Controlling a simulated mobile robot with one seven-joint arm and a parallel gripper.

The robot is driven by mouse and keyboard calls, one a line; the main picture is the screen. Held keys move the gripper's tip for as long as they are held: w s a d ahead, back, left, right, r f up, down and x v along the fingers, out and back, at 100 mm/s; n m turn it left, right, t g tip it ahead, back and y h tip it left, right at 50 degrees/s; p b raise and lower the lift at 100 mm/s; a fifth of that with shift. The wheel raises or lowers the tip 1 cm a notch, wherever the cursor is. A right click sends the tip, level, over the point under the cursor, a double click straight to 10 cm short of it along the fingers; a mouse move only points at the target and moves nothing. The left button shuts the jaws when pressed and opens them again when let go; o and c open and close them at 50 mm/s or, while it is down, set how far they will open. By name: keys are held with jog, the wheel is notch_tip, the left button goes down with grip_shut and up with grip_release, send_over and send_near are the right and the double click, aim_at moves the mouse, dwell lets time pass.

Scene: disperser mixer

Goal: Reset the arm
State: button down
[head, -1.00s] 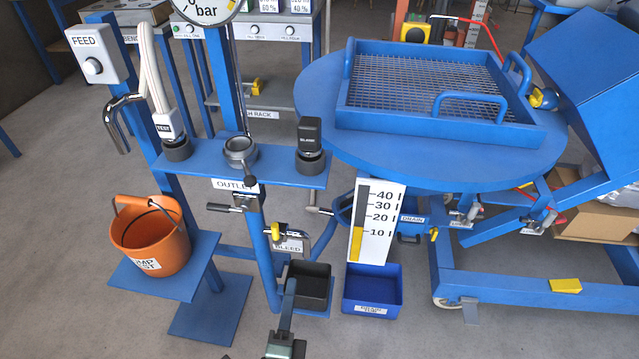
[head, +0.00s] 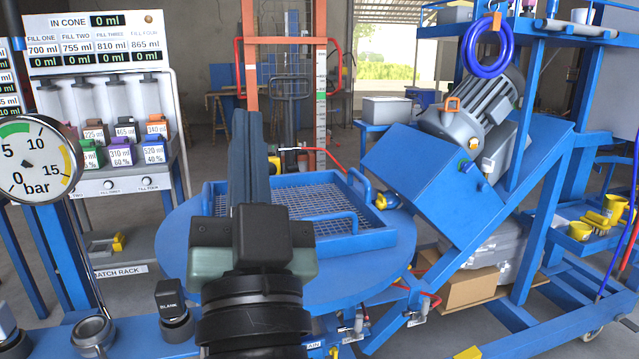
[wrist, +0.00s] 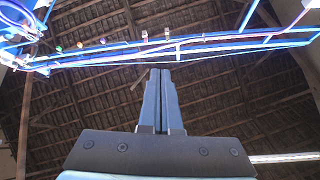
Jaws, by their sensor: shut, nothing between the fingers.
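My gripper (head: 254,122) stands in the middle of the head view with its fingers pointing up. The fingers are shut together with nothing between them. The wrist view shows the same closed fingers (wrist: 160,75) pointing toward the roof. In the head view my gripper covers part of the round blue table (head: 185,252) and the left part of the blue mesh tray (head: 330,200) behind it. It touches nothing that I can see.
A pressure gauge (head: 38,160) stands at the left, with the labelled filling rack (head: 105,120) behind. A tilted blue mixer housing (head: 430,175) with a grey motor (head: 480,110) is at the right. A capped BLANK fitting (head: 172,305) sits low left. The wrist view shows a timber roof (wrist: 230,90).

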jog(key=s+d+r+n+t+h, duration=0.15)
jog(key=s+d+r+h, duration=0.25)
jog(key=s+d+r, duration=0.4)
notch_tip(320, 180, up, 26)
jog(key=a+p, duration=0.2)
jog(key=p, duration=2.3)
jog(key=shift+r+t, duration=0.15)
jog(key=shift+t, duration=0.3)
jog(key=shift+w, duration=0.1)
